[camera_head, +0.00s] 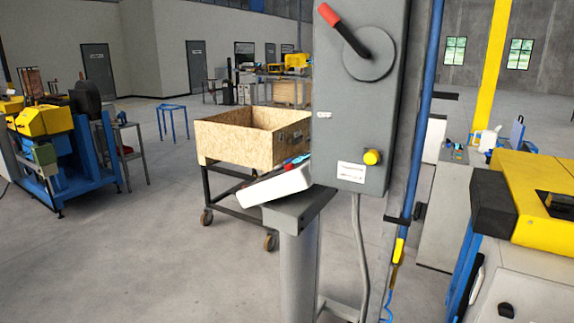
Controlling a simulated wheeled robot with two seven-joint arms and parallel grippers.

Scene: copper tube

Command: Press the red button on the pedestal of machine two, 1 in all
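A grey pedestal (297,245) stands in the middle of the view. On its top is a tilted white control box (277,186), seen from the side and partly hidden by the grey switch cabinet on its right. Small red and blue parts (299,159) show at the upper edge of the box. I cannot tell clearly whether the red part is a button. Neither of my grippers is in view.
The grey switch cabinet (360,110) has a red-handled lever and a yellow knob (372,157). A wooden crate on a wheeled cart (235,140) stands behind the pedestal. Yellow machines stand left (45,120) and right (535,190). The floor at front left (120,265) is clear.

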